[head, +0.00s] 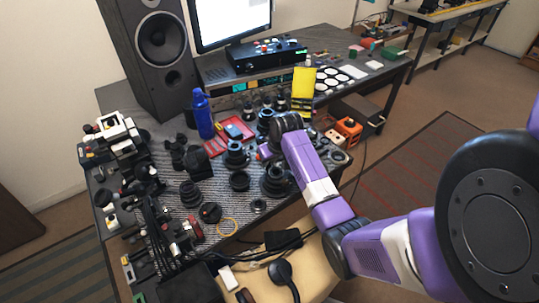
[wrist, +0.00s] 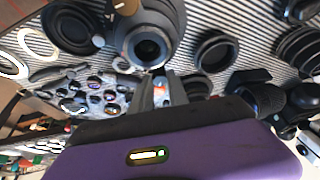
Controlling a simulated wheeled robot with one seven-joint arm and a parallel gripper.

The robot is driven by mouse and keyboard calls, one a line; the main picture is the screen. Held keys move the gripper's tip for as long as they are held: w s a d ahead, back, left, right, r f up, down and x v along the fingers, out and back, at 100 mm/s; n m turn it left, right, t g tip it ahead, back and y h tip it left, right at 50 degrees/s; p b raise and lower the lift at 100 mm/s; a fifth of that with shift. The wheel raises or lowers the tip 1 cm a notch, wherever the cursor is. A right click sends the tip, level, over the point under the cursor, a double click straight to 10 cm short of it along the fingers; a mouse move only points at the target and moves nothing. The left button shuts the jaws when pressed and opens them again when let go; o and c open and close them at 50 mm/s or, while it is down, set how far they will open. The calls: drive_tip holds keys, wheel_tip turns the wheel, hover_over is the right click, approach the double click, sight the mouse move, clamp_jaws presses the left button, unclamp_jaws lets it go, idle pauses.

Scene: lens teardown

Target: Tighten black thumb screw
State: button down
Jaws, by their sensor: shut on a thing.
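My gripper (wrist: 160,80) reaches to the near edge of a large dark lens barrel (wrist: 147,45) in the wrist view. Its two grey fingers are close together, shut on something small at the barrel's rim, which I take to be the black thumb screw. The fingers mostly hide the screw, so its seating cannot be told. A small orange-red spot shows between the fingers. In the head view my purple arm reaches over the table from the right, and the fingertips are too small to make out among the lens parts.
Several lens barrels and rings crowd the striped mat, including a black ring (wrist: 214,52) and a lens stack (head: 276,182). A blue bottle (head: 202,115), a speaker (head: 155,50) and a yellow box (head: 303,88) stand behind. Cables and small tools fill the front left.

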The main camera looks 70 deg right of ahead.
drive_tip(key=m+p, duration=0.1)
drive_tip(key=m, duration=0.1)
drive_tip(key=m+g+h+p, duration=0.1)
drive_tip(key=m, duration=0.2)
drive_tip(key=shift+w+a+m+g, duration=0.2)
drive_tip(key=shift+m+g, duration=0.1)
drive_tip(key=shift+h, duration=0.3)
drive_tip(key=c, duration=1.5)
unclamp_jaws()
drive_tip(key=shift+c, duration=0.2)
drive_tip(key=v, duration=0.7)
drive_tip(key=shift+r, duration=0.45)
drive_tip(key=shift+o, duration=0.2)
